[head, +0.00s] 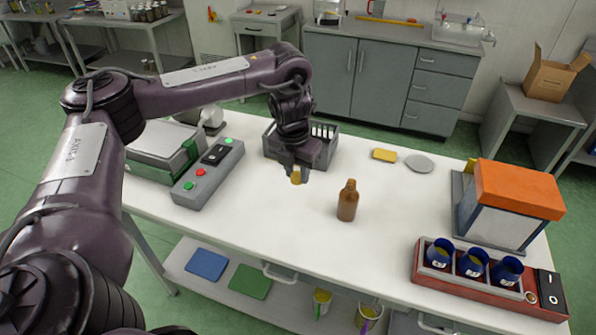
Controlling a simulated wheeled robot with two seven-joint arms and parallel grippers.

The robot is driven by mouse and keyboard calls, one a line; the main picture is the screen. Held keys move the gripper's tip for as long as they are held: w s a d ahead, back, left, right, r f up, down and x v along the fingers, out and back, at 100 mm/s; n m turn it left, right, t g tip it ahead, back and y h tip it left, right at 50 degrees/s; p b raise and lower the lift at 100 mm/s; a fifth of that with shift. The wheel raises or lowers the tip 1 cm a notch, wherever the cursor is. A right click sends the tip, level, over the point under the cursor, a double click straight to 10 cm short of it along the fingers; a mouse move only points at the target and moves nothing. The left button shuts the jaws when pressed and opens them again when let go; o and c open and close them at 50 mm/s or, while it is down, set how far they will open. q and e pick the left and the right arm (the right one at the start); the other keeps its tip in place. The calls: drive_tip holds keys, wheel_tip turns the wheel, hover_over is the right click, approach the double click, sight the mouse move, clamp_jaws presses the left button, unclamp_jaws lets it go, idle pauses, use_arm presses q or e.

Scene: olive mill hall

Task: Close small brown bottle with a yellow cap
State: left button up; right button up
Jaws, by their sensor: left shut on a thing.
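The small brown bottle (347,203) stands upright on the white table, its top without a cap. My left gripper (296,174) is shut on a small yellow cap (296,178), held left of the bottle and apart from it. Part of the cap is hidden by the fingers. My right gripper is not in view.
A grey control box (208,173) with buttons stands at the left on the white table (290,226). A grey crate (328,150) is behind my gripper. At the right are an orange-topped machine (515,190) and a red rack (480,286) with blue cups. A yellow sponge (385,155) and grey disc (419,163) lie behind the bottle.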

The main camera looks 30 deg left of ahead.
use_arm(q)
drive_tip(key=shift+d+f+n, duration=0.1)
drive_tip(key=shift+d+n, duration=0.4)
drive_tip(key=shift+n, duration=0.3)
drive_tip(key=s+d+f+n+g+b, duration=0.1)
drive_tip(key=d+n, duration=0.5)
drive_tip(key=n, duration=1.1)
drive_tip(key=s+d+f+n+g+b, duration=0.1)
drive_tip(key=s+d+n+b, duration=0.2)
drive_tip(key=n, duration=1.3)
drive_tip(key=s+d, duration=0.2)
drive_tip(key=d, duration=0.2)
drive_tip(key=shift+s+n+g+b, duration=0.15)
drive_tip(key=shift+n+g+b, duration=0.15)
drive_tip(key=shift+n+g, duration=0.1)
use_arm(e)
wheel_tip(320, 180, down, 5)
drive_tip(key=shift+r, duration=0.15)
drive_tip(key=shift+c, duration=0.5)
